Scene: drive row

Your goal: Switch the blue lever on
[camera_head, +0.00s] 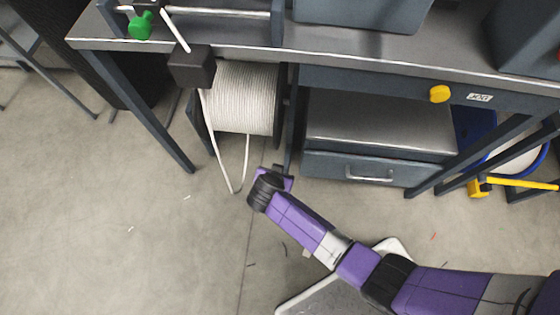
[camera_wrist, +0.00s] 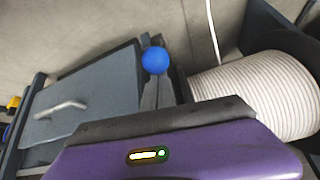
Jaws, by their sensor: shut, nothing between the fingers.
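In the head view I cannot make out the blue lever. My gripper (camera_head: 277,173) is low in front of the bench, near the gap between spool and drawer unit. It is shut and empty. I cannot tell whether the gripper touches the lever.
The spool of white cable (camera_head: 247,98) hangs under the bench (camera_head: 330,45), with a loose cable loop below it. The drawer unit (camera_head: 365,170) stands right of it. A green knob (camera_head: 140,25) and a yellow knob (camera_head: 439,94) are on the bench. The floor at left is mostly clear.

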